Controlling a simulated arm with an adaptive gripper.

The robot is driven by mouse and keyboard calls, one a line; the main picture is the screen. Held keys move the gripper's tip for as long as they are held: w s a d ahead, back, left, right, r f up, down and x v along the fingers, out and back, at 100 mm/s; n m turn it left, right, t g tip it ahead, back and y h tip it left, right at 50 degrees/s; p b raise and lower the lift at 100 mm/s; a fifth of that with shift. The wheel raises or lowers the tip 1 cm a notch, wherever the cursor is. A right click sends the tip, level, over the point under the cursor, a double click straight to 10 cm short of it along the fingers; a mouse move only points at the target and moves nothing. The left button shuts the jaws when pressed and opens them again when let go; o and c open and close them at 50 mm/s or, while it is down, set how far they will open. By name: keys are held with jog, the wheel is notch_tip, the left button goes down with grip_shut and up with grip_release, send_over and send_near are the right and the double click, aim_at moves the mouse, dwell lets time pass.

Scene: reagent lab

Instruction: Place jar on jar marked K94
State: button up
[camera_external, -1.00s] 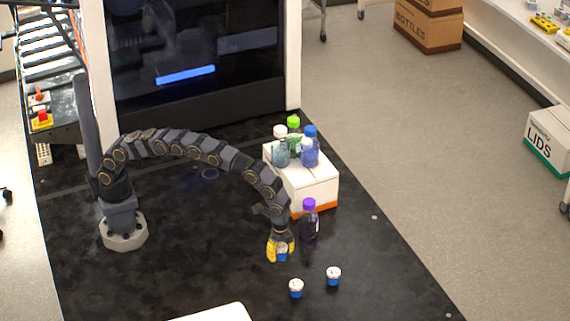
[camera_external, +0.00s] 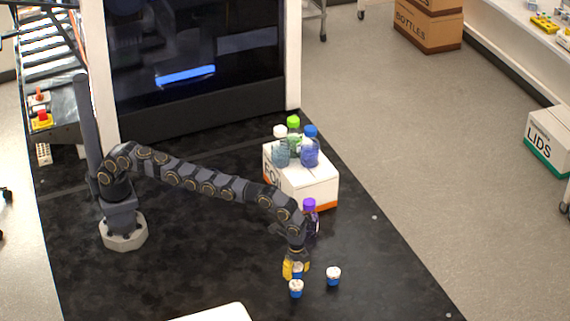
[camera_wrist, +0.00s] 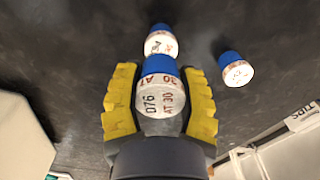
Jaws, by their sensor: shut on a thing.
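My gripper (camera_wrist: 160,105) has yellow-padded fingers and is shut on a small jar (camera_wrist: 160,95) with a blue part and a white face printed D76 and AT 30. In the external view my gripper (camera_external: 297,269) is low over the dark mat, with the held jar (camera_external: 298,268) between its fingers. One jar (camera_external: 296,288) stands just in front of it, and appears just beyond the held jar in the wrist view (camera_wrist: 160,43). Another jar (camera_external: 333,276) stands to the right, also in the wrist view (camera_wrist: 237,71). I cannot read K94 on either.
A dark bottle with a purple cap (camera_external: 310,206) stands close behind my gripper, partly hidden by my arm. A white object (camera_external: 215,312) lies at the front edge. The mat right of the jars is clear.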

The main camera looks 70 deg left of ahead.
aim_at(296, 283)
jog(key=shift+f, duration=1.65)
jog(key=shift+f, duration=0.15)
jog(key=o, duration=1.1)
jog(key=shift+c, duration=0.2)
